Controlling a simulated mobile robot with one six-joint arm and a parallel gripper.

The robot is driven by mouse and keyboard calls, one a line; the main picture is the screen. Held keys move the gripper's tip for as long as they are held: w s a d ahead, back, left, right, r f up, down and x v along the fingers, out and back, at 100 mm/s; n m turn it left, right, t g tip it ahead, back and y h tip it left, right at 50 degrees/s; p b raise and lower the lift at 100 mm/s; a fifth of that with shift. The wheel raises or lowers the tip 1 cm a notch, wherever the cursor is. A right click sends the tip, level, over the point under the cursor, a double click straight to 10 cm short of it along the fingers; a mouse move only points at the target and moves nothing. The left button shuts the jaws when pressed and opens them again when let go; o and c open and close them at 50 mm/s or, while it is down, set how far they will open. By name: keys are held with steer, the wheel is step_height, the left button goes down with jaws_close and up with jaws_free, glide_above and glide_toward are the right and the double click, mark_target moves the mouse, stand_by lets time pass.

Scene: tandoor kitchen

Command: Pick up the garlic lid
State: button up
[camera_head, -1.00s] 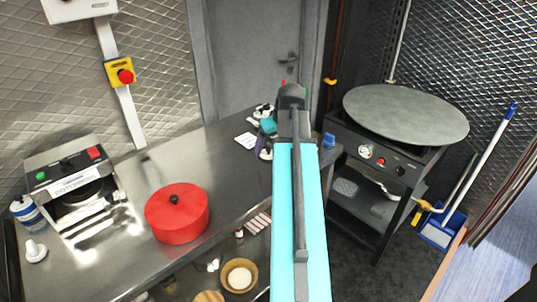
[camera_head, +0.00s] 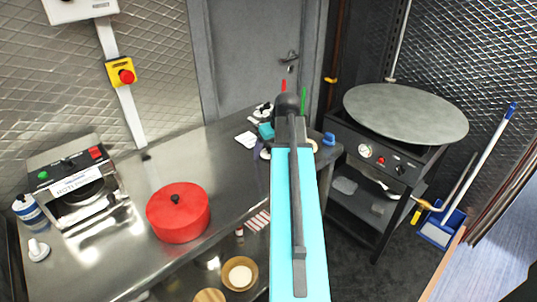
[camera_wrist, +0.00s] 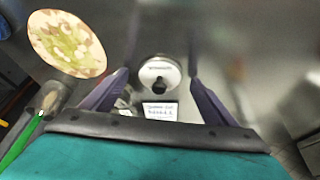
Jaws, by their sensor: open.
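A round pale lid (camera_wrist: 160,74) with a dark knob lies between the fingers of my gripper (camera_wrist: 159,82) in the wrist view. Lettering on its rim is too blurred to read, so I cannot confirm it is the garlic lid. The two purple fingers are apart, one on each side of it, and nothing is gripped. I cannot tell how high they are above it. In the head view my arm hides most of the far counter end; a dark-and-white item (camera_head: 263,110) shows left of my arm there.
A printed white card (camera_wrist: 160,111) lies next to the lid. A round patterned item (camera_wrist: 66,42) and a green handle (camera_wrist: 22,143) are at left. In the head view, a red pot (camera_head: 178,218) stands on the steel counter (camera_head: 130,180), and a round griddle (camera_head: 405,113) is right.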

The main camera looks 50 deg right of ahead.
mark_target(270, 155)
steer(key=c, duration=1.1)
steer(key=shift+r, duration=0.2)
steer(key=shift+r+b, duration=0.5)
steer(key=shift+r, duration=1.1)
steer(key=s+a, duration=0.1)
steer(key=s, duration=0.3)
steer(key=s+a+b, duration=0.1)
steer(key=s, duration=0.3)
steer(key=s+a+r+b, duration=0.1)
steer(key=s, duration=0.4)
steer(key=shift+s, duration=0.1)
steer(key=shift+s+d+b, duration=0.1)
steer(key=shift+s+b, duration=0.35)
steer(key=shift+b, duration=0.7)
steer(key=shift+s+a+r+b, duration=0.15)
steer(key=shift+s+a+b, duration=0.1)
steer(key=shift+s+b, duration=0.65)
steer(key=shift+w, duration=0.15)
steer(key=shift+w+r, duration=0.1)
